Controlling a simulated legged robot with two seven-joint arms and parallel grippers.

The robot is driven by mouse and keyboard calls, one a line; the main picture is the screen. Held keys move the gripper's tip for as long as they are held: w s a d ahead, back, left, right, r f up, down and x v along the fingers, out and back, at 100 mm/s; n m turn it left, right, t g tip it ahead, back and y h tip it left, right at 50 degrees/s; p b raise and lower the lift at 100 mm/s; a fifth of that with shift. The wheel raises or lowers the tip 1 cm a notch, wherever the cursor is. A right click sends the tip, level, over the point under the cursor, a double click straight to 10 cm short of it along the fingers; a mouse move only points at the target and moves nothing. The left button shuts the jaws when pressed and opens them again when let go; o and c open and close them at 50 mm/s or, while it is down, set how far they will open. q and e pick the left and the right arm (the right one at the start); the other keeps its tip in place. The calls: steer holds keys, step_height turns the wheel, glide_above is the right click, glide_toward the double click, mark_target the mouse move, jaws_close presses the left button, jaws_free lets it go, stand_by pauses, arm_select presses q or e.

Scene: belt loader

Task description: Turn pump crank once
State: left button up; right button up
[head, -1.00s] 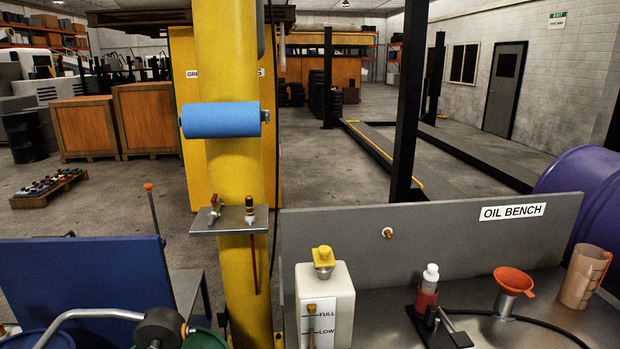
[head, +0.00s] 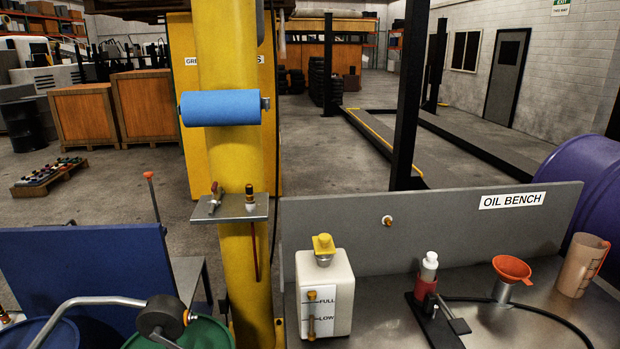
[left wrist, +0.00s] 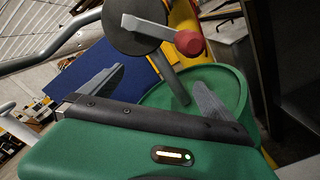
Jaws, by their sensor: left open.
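The pump crank (head: 163,318) stands above the green drum (head: 210,338) at the lower left of the head view. It has a dark round housing and a bent metal pipe (head: 85,303) running left. In the left wrist view the dark round housing (left wrist: 125,38) carries a grey crank arm (left wrist: 150,27) with a red knob (left wrist: 190,43) at its end. My left gripper (left wrist: 155,90) is open and empty, with its fingers spread below the crank and apart from the red knob. Neither gripper shows in the head view.
The oil bench (head: 470,262) holds a white jug (head: 325,290), a small red bottle (head: 427,278), an orange funnel (head: 512,270) and a measuring jug (head: 580,265). A yellow post (head: 238,170) stands in the middle. A blue panel (head: 80,270) stands behind the drum.

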arm_select(q)
steer(key=s, duration=0.7)
steer(key=shift+s+d+p, duration=0.25)
steer(key=shift+d+p, duration=0.05)
steer(key=shift+d, duration=0.15)
